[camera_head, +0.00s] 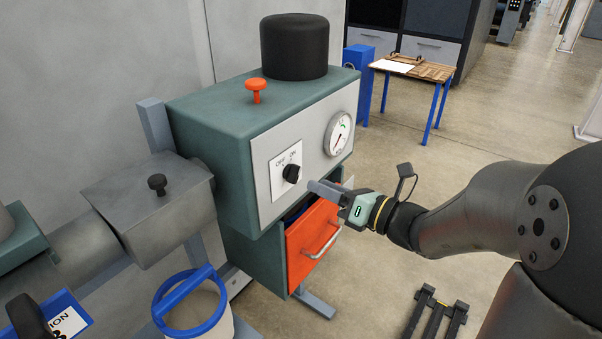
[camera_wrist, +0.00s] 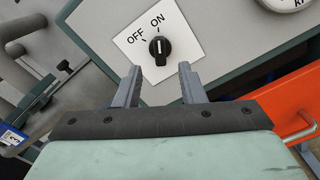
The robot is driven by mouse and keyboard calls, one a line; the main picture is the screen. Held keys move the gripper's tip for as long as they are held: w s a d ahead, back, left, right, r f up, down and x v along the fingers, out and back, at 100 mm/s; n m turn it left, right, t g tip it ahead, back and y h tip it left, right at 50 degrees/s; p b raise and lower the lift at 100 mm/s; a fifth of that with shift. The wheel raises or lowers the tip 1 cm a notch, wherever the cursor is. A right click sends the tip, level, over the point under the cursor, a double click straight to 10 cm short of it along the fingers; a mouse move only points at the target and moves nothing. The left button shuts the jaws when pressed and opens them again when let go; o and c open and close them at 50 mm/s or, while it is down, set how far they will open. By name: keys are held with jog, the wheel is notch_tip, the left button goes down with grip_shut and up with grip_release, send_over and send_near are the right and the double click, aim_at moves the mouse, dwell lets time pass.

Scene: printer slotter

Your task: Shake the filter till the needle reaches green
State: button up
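The green machine (camera_head: 218,165) has a grey front panel with a round white gauge (camera_head: 338,134). A small green arc shows on the dial; the needle reading is too small to tell. A black OFF/ON knob (camera_head: 291,173) sits on a white plate; its mark appears nearer ON in the wrist view (camera_wrist: 160,48). A red knob on a short stem (camera_head: 256,87) and a black cylinder (camera_head: 294,48) stand on top. No part is labelled as the filter. My gripper (camera_head: 318,188) is in front of the panel, with its fingers (camera_wrist: 158,84) apart and empty, short of the OFF/ON knob.
A partly open orange drawer (camera_head: 309,243) with a metal handle lies below my gripper. A grey box with a black knob (camera_head: 150,205) and a blue-rimmed bucket (camera_head: 193,310) are at left. A wooden table (camera_head: 420,69) stands behind. Floor at right is largely clear.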

aim_at(298, 176)
jog(key=x, duration=0.6)
jog(key=shift+w+a+p, duration=0.15)
jog(key=shift+a+p, duration=0.05)
jog(key=shift+p, duration=0.2)
jog(key=shift+c, duration=0.3)
grip_shut()
